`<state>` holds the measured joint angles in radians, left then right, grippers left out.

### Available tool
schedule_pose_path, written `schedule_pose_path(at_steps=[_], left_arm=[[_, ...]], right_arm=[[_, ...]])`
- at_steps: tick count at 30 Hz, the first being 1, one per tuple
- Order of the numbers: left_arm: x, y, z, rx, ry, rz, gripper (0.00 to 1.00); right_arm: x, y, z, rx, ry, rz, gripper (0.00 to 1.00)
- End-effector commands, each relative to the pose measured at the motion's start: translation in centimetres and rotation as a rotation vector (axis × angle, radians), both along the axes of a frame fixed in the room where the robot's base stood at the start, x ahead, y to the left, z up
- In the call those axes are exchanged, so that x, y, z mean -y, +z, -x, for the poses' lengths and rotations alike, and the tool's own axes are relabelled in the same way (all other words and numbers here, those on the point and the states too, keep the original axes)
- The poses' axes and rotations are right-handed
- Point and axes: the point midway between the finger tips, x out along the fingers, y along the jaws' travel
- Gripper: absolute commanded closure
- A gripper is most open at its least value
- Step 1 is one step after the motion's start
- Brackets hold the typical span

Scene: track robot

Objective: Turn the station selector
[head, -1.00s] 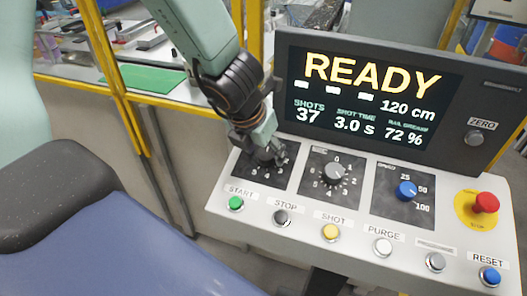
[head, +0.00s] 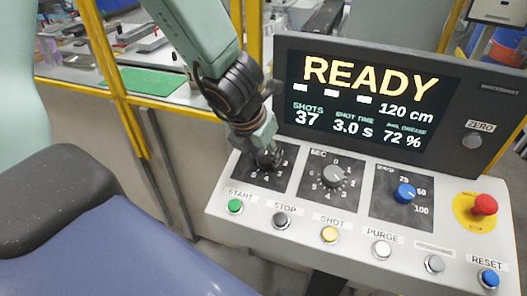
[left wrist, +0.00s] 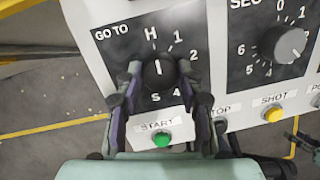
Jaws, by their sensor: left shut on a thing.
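The station selector is a black knob (left wrist: 158,72) on a dark panel (left wrist: 118,45) marked GO TO, with H at the top and numbers around it. Its white pointer line stands nearly upright, towards H. My left gripper (left wrist: 161,74) has a finger on each side of the knob and is shut on it. In the head view the gripper (head: 266,158) comes down from above onto the left panel of the sloped console (head: 302,213), hiding most of the knob.
The SEC dial (head: 335,176) and a blue knob (head: 405,193) sit to the right. A row of buttons, starting with the green START button (head: 235,206), runs below. A red stop button (head: 485,205) is at far right. The screen (head: 372,98) reads READY.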

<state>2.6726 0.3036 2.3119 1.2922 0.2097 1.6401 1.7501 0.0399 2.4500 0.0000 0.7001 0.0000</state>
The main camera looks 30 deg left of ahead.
Motion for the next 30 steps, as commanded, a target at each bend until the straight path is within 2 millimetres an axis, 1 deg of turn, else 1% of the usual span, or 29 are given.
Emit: schedule_pose_path(at_steps=[5,11,30], left_arm=[[0.0,0.0,0.2,-0.009,-0.055,-0.013,0.94],[-0.1,0.1,0.2,-0.02,-0.189,-0.048,0.94],[-0.1,0.2,0.2,-0.057,-0.777,-0.2,0.94]], right_arm=[[0.0,0.7,0.0,0.0,0.0,0.0,0.6],[0.0,2.0,0.0,0.0,0.0,0.0,0.6],[0.0,7.9,0.0,0.0,0.0,0.0,0.6]])
